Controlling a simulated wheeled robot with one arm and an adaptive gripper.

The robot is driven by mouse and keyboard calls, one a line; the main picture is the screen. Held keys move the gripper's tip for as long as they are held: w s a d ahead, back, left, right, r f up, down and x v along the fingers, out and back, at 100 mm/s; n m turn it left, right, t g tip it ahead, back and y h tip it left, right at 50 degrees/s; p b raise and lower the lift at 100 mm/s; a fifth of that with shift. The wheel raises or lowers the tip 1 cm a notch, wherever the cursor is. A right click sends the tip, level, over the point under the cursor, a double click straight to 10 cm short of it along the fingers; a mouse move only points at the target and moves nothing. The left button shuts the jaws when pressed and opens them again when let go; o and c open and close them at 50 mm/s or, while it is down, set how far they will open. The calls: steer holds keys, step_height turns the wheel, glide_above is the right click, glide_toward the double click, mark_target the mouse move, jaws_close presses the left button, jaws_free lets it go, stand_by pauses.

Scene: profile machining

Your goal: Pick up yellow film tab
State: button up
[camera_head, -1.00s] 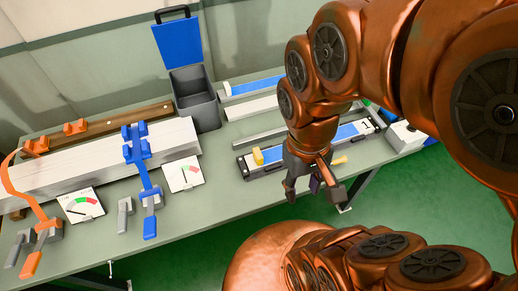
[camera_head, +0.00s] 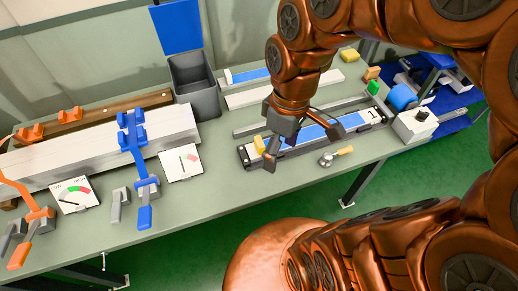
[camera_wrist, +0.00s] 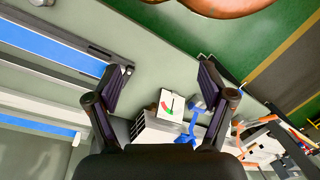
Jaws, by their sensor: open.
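A small yellow tab (camera_head: 259,144) stands at the left end of a blue-topped strip (camera_head: 330,134) held in a long dark-framed fixture (camera_head: 300,147) on the table. My gripper (camera_head: 303,148) is open and empty above the left part of this fixture. One finger hangs beside the yellow tab at its right; I cannot tell whether they touch. The blue strip (camera_wrist: 55,45) shows left of the left finger there; the yellow tab is not visible in that view.
Another yellow block (camera_head: 350,55) sits at the back right. A white box with a black knob (camera_head: 415,124) stands at the right.

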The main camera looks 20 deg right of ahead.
steer(key=w+d+f+n+y+b, duration=0.1)
steer(key=w+f+n+y+b, duration=0.1)
steer(key=w+f+n+b, duration=0.5)
steer(key=n+t+y+b, duration=0.1)
steer(key=n, duration=0.3)
glide_above(261, 141)
steer(key=d, duration=0.3)
steer(key=f, duration=0.7)
steer(key=shift+s, duration=0.4)
steer(key=shift+p+x, duration=0.35)
steer(key=shift+x, duration=0.9)
steer(key=shift+w+a+f+p, duration=0.2)
steer(key=shift+a+f+p, duration=0.3)
steer(key=shift+f, duration=0.35)
steer(key=shift+w+a+f+p, duration=0.25)
steer(key=shift+a+f+p, duration=0.25)
steer(key=shift+f, duration=0.35)
steer(key=shift+a+f, duration=0.25)
steer(key=shift+f, duration=0.4)
steer(key=shift+c, duration=0.4)
steer(key=c, duration=1)
steer(key=shift+o, duration=0.2)
steer(key=shift+r, duration=0.15)
